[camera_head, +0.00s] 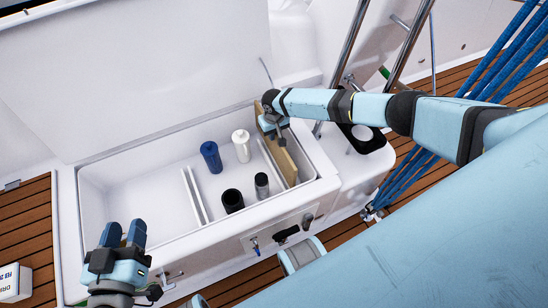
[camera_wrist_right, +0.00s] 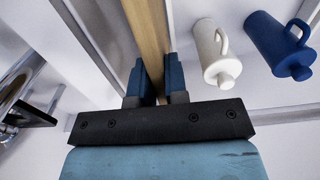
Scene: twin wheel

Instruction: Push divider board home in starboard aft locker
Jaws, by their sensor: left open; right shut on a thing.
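The divider board (camera_head: 287,163) is a tan wooden panel standing on edge near the right end of the open white locker (camera_head: 130,175). My right gripper (camera_head: 270,127) is shut on its upper edge towards the back. The right wrist view shows the board (camera_wrist_right: 147,35) between both fingers of the gripper (camera_wrist_right: 156,80). The board's lower edge is hidden, so I cannot tell how deep it sits. My left gripper (camera_head: 124,232) is open and empty over the locker's front left corner.
The left compartment is clear. The lid (camera_head: 150,70) is raised behind.

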